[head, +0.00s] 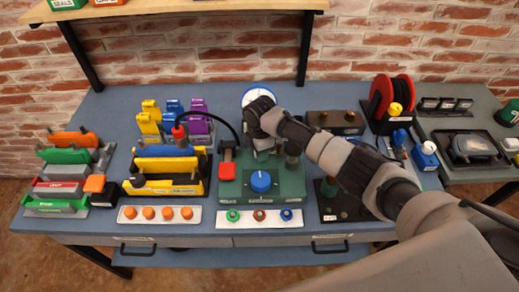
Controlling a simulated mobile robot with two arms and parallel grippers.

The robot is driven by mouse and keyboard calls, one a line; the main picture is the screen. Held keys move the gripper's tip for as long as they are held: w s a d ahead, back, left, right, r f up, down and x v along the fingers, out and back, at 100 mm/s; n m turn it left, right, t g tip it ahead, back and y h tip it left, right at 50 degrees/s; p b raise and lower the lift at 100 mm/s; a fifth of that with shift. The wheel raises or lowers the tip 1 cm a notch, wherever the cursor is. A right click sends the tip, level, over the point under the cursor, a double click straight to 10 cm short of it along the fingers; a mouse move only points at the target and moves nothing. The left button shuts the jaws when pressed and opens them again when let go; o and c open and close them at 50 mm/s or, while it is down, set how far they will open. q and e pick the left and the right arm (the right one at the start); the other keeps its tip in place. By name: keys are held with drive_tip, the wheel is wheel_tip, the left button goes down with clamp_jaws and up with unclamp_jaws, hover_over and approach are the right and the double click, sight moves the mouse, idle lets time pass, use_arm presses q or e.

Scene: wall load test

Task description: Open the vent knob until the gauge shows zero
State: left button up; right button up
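A green test panel (229,190) stands in the middle of the blue bench. A large blue knob (260,181) sits on its front part. A round white gauge (257,93) stands at the panel's back; my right wrist covers its lower part, and its reading cannot be made out. My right gripper (263,152) points down over the back of the panel, behind the blue knob and apart from it. Its fingers are small and partly covered by my wrist, so I cannot tell whether they are open or touching anything. Which knob is the vent knob does not show clearly. My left gripper is out of view.
A red-handled part (227,165) and a black hose stand left of the panel. A white strip with coloured ports (260,218) lies in front. Yellow and black holders (166,172) are at left, a red reel (390,97) at right. My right arm covers the bench's right part.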

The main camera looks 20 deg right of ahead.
drive_tip(key=shift+n, duration=0.4)
drive_tip(key=o, duration=0.9)
drive_tip(key=shift+r, duration=0.1)
wheel_tip(320, 180, up, 11)
drive_tip(key=shift+s+f+b, duration=0.1)
drive_tip(key=shift+f+b, duration=0.1)
drive_tip(key=shift+b, duration=0.35)
drive_tip(key=shift+s+f, duration=0.1)
